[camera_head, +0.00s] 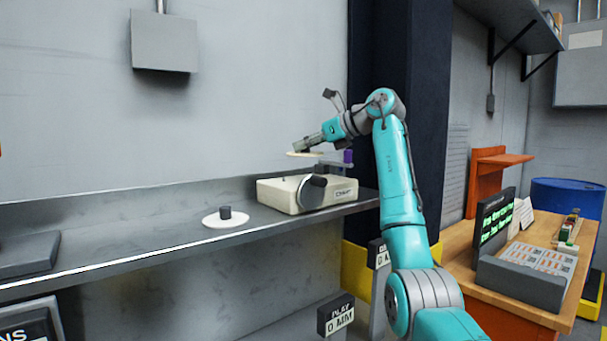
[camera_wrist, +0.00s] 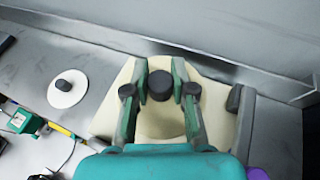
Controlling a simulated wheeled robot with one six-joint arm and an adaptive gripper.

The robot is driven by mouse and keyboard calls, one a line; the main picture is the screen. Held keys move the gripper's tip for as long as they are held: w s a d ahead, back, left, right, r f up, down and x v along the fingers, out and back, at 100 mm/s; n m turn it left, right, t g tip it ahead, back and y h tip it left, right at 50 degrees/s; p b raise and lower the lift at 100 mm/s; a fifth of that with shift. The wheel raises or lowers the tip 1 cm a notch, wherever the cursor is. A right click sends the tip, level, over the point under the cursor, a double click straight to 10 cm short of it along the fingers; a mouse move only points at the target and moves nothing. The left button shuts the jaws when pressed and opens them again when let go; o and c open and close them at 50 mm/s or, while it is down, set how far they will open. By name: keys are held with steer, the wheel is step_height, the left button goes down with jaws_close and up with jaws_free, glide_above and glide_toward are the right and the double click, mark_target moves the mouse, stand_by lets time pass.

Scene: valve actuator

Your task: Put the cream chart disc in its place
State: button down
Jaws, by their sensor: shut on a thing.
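My gripper (camera_head: 301,146) is raised above the cream recorder box (camera_head: 325,198) and is shut on the cream chart disc (camera_head: 303,154). The disc shows as a thin pale edge under the fingers, apart from the box. In the wrist view, my gripper's fingers (camera_wrist: 160,91) stand on both sides of a dark round knob, with the round cream disc (camera_wrist: 162,122) below it. The fingers hide part of the disc. The box's cream top (camera_wrist: 106,116) lies behind. A dark cylinder and grey round part sit at the box's front.
A white disc with a black knob (camera_head: 226,221) lies on the grey shelf (camera_head: 150,247) left of the box. A dark flat block (camera_head: 28,254) is at the far left. The wall stands close behind. A small purple object (camera_head: 348,156) is right of my gripper.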

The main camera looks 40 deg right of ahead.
steer(key=shift+a+f, duration=0.1)
steer(key=shift+f, duration=3.2)
steer(key=shift+f, duration=0.1)
steer(key=c, duration=1)
jaws_free()
steer(key=v, duration=1.2)
